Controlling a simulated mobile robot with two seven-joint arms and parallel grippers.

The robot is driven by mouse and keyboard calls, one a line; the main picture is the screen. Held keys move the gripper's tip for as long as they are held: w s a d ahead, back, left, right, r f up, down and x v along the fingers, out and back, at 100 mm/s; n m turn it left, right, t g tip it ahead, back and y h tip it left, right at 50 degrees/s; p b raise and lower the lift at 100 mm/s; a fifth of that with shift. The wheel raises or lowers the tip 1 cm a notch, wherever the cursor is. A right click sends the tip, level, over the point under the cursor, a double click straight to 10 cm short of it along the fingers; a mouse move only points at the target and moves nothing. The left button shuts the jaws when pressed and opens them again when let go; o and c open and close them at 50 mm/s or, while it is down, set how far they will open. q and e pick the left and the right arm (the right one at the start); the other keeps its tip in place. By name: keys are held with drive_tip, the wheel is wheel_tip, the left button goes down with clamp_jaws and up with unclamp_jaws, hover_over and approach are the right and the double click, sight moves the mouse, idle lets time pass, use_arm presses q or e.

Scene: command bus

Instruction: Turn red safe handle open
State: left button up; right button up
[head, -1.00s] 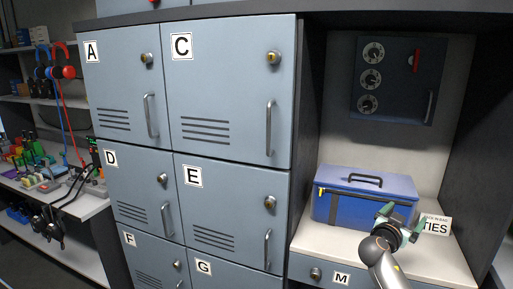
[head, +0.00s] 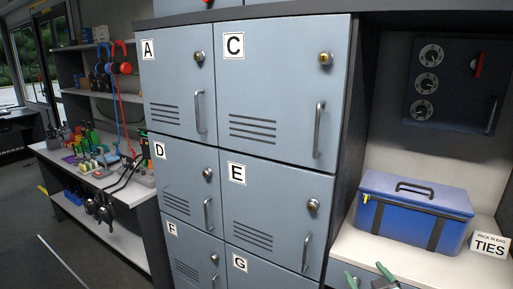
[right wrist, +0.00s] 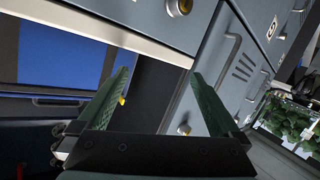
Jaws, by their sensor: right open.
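The red safe handle (head: 478,65) is on the front of the dark wall safe (head: 456,88) at the upper right of the head view. The safe also has several round dials and a grey pull bar. Its door looks closed. My right gripper (head: 370,274) shows at the bottom edge of the head view, low in front of the counter and well below the safe. In the right wrist view its two green fingers (right wrist: 160,95) are spread apart with nothing between them. My left gripper is out of view.
A blue case (head: 413,209) stands on the white counter (head: 395,258) below the safe, beside a TIES sign (head: 488,246). Grey lockers (head: 275,95) fill the middle. A cluttered workbench (head: 120,178) stands at the left, with open floor before it.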

drive_tip(key=s+a+f+g+y, duration=0.1)
drive_tip(key=s+a+f, duration=0.3)
drive_tip(key=s, duration=0.7)
drive_tip(key=s+a+f+g, duration=0.3)
drive_tip(key=s+f, duration=0.5)
drive_tip(key=s, duration=0.3)
drive_tip(key=s+a+f+m+g+y, duration=0.1)
drive_tip(key=s+a+f, duration=0.4)
drive_tip(key=s, duration=0.6)
drive_tip(key=shift+a+f+g+y, duration=0.3)
drive_tip(key=shift+a+f+g, duration=0.1)
drive_tip(key=shift+f, duration=0.3)
drive_tip(key=shift+s, duration=0.1)
